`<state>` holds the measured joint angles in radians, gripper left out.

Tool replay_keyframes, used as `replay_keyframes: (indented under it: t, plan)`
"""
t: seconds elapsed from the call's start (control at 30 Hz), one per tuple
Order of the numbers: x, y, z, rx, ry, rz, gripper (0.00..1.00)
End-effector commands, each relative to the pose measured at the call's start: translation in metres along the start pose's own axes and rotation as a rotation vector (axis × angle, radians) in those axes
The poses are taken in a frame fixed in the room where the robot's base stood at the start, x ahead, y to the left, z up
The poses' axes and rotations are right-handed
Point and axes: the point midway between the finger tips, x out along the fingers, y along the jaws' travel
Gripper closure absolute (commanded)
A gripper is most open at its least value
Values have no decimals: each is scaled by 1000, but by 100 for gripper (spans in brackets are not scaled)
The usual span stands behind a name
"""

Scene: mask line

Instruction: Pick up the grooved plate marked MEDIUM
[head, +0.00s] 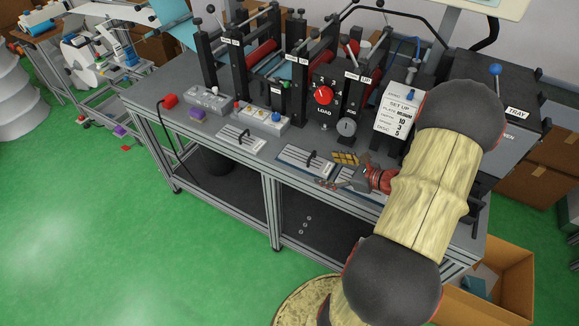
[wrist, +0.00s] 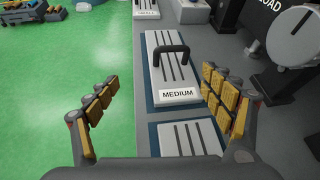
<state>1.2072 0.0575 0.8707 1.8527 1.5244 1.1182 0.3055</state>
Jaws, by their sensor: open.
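The grooved plate marked MEDIUM (wrist: 162,75) lies flat on a blue pad, with a black arched handle across it and its label at the near end. It is the middle plate of a row on the bench in the head view (head: 296,155). My gripper (wrist: 160,80) is open and empty, its yellow-padded fingers spread to either side of the plate in the wrist view. In the head view my gripper (head: 336,170) is just right of this plate. I cannot tell its exact height above the plate.
Another grooved plate (head: 237,138) lies to the left. A third (wrist: 185,138) lies nearer in the wrist view, partly hidden by my gripper. The machine with its red LOAD knob (head: 323,95) and grey dial (head: 347,128) stands behind the row. The bench's front edge is close.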

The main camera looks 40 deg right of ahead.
Motion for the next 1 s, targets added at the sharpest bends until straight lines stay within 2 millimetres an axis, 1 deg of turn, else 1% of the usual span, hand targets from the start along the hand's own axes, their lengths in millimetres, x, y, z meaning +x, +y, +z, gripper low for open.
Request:
replay_keyframes:
  t: [0.03,0.1,0.17,0.47,0.67,0.8,1.0]
  plan:
    - [-1,-11,6,22,-17,-30,18]
    - [-1,-18,11,57,-37,-57,18]
    - [2,-18,13,78,-45,-55,18]
    - [31,-18,12,81,-43,-52,18]
    - [60,-16,7,79,-42,-49,18]
    - [74,-18,9,79,-42,-50,18]
    - [77,-19,10,81,-42,-53,18]
